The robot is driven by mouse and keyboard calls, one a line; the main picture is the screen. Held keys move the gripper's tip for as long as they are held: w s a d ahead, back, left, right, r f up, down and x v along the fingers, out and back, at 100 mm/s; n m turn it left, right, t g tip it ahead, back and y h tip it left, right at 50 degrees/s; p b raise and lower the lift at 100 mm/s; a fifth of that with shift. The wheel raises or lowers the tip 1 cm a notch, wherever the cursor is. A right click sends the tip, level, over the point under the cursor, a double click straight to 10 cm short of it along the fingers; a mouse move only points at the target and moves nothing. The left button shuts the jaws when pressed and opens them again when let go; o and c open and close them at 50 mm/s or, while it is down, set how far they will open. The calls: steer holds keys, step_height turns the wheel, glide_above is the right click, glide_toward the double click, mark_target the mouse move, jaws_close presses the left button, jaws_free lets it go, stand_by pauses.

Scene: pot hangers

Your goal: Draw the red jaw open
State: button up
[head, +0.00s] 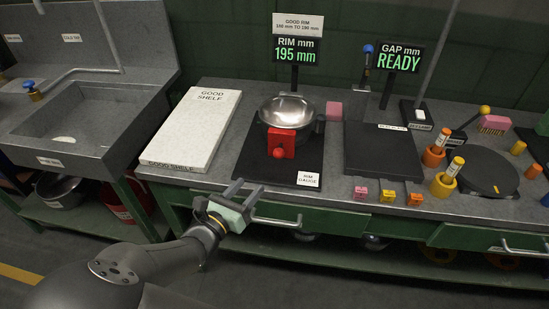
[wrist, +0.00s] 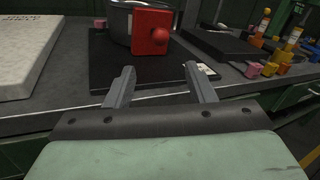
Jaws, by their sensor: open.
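My gripper (head: 245,186) is open and empty, in front of the bench edge and apart from the knob. In the wrist view my gripper's two fingers (wrist: 160,80) are spread, with bench between them.
A display (head: 296,50) above the pot reads 195 mm. The white good shelf (head: 196,128) lies left of the gauge, and a dark plate (head: 381,150) lies right. Small pink and orange blocks (head: 387,195) line the front edge. A drawer handle (head: 277,221) sits below.

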mark_target(276, 157)
steer(key=x, duration=1.3)
steer(key=shift+w+d, duration=0.1)
steer(key=shift+d, duration=0.05)
